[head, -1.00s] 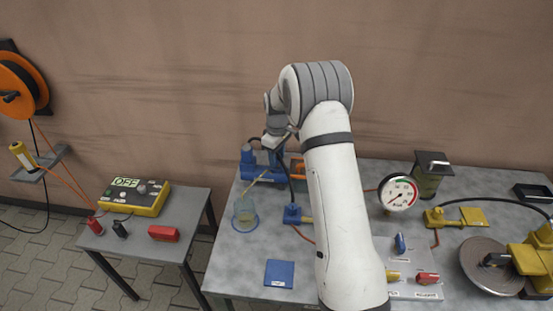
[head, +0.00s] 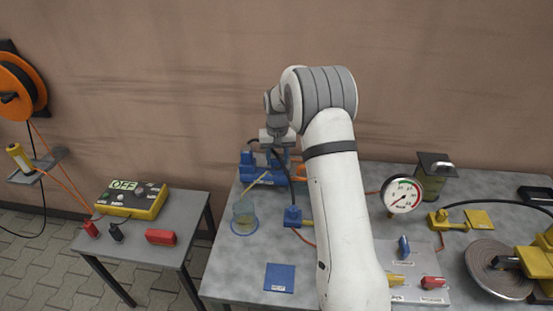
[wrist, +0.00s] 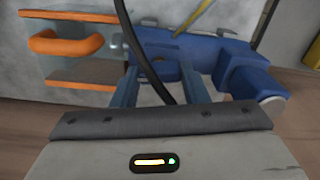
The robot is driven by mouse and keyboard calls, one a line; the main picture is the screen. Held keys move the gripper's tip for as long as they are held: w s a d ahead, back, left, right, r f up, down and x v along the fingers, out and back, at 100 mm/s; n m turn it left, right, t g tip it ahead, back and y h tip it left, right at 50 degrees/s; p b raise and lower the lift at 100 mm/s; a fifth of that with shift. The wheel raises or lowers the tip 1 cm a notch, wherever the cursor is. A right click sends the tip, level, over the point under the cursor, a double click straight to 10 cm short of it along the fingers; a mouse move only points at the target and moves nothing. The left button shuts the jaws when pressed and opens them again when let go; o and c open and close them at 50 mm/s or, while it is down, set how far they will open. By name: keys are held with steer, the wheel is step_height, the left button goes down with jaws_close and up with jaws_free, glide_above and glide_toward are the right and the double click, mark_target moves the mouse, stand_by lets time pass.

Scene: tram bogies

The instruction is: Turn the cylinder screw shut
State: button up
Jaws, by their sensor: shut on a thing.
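The blue cylinder (head: 262,177) lies at the back left of the grey table, beneath my gripper (head: 278,153). In the wrist view the blue cylinder (wrist: 205,50) lies across the upper middle, with a black hose passing in front of it. My gripper (wrist: 160,80) points down at the cylinder body, one finger on each side of the hose. It is shut with a gap between the fingers, on what appears to be the cylinder screw. The screw itself is hidden or too small to make out.
An orange caliper-like part (wrist: 70,42) stands left of the cylinder. A glass jar (head: 244,216) and a blue block (head: 292,216) with a yellow lever stand in front. A dial gauge (head: 402,194) is to the right. The side table holds an OFF box (head: 132,200).

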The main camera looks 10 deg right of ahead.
mark_target(277, 159)
steer(key=shift+w+r+m, duration=0.15)
steer(key=shift+m, duration=0.95)
steer(key=o, duration=1)
step_height(277, 159, up, 8)
steer(key=shift+f+b, duration=0.2)
steer(key=shift+b, duration=0.2)
